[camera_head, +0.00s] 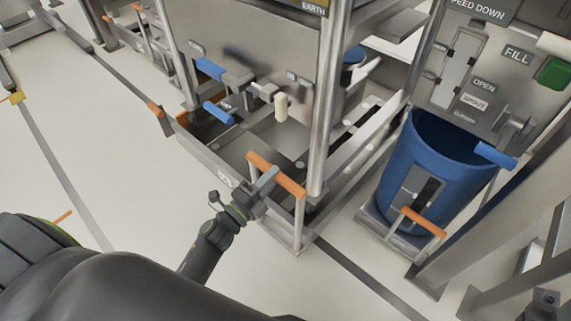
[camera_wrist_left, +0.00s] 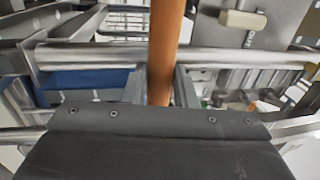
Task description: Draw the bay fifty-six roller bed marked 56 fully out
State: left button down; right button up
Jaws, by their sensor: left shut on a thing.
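My left gripper (camera_head: 266,180) is shut on the orange handle (camera_head: 288,181) at the front of a grey roller bed (camera_head: 200,155). In the left wrist view the orange handle (camera_wrist_left: 165,40) runs between the two fingers (camera_wrist_left: 160,88). The handle stands on upright metal posts at the bed's near corner. A small marking plate (camera_head: 225,180) is on the bed's front side, too small to read. The bed's inside is partly hidden by the grey machine panel and a post. My right gripper is not seen.
A blue bin (camera_head: 432,170) stands to the right on a low base with its own orange handle (camera_head: 424,222). A thick metal post (camera_head: 328,100) rises just behind the held handle. Blue levers (camera_head: 210,68) stick out of the panel above the bed. Pale floor (camera_head: 130,190) lies clear at left.

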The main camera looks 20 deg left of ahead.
pick_arm(q)
jog(key=s+a, duration=0.3)
jog(key=s, duration=0.4)
jog(key=s+a+r, duration=0.1)
jog(key=s+a, duration=0.2)
jog(key=s, duration=0.5)
jog(key=shift+s, duration=0.2)
jog(key=shift+w+d+r, duration=0.1)
jog(key=c, duration=1.2)
grip_release()
jog(key=shift+w+d, duration=0.1)
jog(key=shift+o, duration=0.2)
jog(key=shift+f, duration=0.2)
jog(key=shift+s+f, duration=0.1)
jog(key=shift+s, duration=0.1)
jog(key=v, duration=1.7)
jog(key=shift+p, duration=0.45)
